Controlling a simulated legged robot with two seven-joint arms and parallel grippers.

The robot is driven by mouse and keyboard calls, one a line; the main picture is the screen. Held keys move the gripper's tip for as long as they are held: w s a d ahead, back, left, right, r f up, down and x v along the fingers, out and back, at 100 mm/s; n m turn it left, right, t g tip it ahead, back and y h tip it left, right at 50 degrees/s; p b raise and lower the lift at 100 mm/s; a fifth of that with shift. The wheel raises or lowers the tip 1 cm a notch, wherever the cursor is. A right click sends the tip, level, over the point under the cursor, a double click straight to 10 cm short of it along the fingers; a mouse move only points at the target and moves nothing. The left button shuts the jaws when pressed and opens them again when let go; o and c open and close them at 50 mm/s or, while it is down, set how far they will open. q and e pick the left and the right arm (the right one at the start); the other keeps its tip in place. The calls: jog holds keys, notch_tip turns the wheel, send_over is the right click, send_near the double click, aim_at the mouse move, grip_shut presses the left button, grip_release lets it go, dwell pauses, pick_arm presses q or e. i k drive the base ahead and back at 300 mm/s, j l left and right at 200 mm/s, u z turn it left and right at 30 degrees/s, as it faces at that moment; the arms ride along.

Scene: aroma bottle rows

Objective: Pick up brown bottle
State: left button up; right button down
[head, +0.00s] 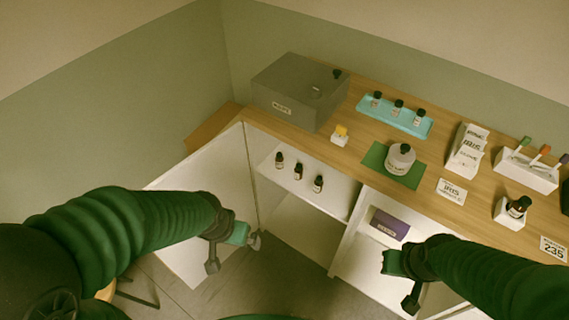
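Three small brown bottles with black caps stand upright on the white cabinet shelf (262,160): left (279,161), middle (298,172) and right (318,184). Three similar dark bottles stand in a turquoise tray (362,108) on the counter. A larger brown bottle (517,207) sits in a white holder (507,219) at the right. My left gripper (234,254) is open and empty, below and left of the shelf bottles, in front of the cabinet. My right gripper (399,284) is open and empty, below the purple box.
An open white cabinet door (205,200) stands left of the shelf. The wooden counter (345,150) above holds a grey box (290,90), a white jar (400,160) on a green mat, and cards. A purple box (390,224) lies in the right compartment.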

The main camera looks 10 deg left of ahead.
aim_at(279, 159)
jog(key=i+u, duration=0.15)
jog(key=u, duration=0.35)
jog(key=i+u, duration=0.2)
jog(key=u, duration=0.25)
jog(key=i+u, duration=0.15)
jog(key=u, duration=0.35)
